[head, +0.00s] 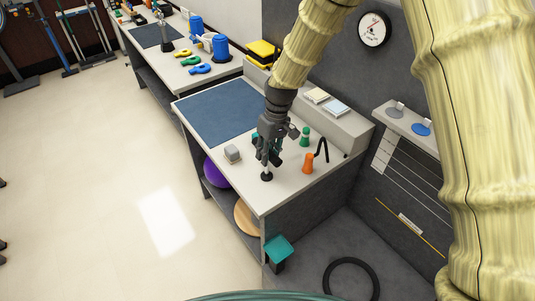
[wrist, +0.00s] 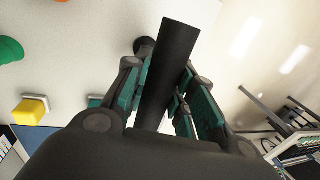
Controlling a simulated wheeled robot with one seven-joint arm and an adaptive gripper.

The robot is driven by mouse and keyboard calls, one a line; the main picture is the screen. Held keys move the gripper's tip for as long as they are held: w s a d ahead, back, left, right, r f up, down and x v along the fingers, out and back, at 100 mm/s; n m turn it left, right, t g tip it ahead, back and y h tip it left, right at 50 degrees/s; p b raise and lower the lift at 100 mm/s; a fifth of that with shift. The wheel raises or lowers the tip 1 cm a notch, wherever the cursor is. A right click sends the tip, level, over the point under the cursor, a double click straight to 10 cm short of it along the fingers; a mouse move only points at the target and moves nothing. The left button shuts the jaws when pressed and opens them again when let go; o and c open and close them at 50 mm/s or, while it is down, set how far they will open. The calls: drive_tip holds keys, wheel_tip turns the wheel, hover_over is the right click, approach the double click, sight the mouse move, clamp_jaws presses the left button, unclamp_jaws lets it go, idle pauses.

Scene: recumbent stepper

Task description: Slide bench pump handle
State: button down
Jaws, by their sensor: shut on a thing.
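My gripper (head: 268,157) is over the front part of the grey bench, pointing down. In the wrist view its teal-padded fingers (wrist: 163,85) lie on both sides of a dark bar, apparently the pump handle (wrist: 178,45), and are shut on it. The bar runs up between the fingers and past their tips. A small round black foot (head: 267,176) stands on the bench top just below the gripper. A round black end (wrist: 144,46) also shows beside the bar in the wrist view. My fingers hide most of the pump in the head view.
A blue mat (head: 220,110) lies farther back. The bench's front edge is close.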

wheel_tip(320, 180, up, 15)
drive_tip(key=p, duration=0.6)
drive_tip(key=shift+w+p, duration=0.15)
drive_tip(key=shift+p, duration=0.15)
drive_tip(key=c, duration=1.5)
unclamp_jaws()
drive_tip(key=o, duration=0.3)
drive_tip(key=shift+o, duration=0.2)
wheel_tip(320, 180, up, 12)
drive_tip(key=w+d, duration=0.1)
drive_tip(key=d, duration=0.1)
drive_tip(key=shift+f, duration=0.15)
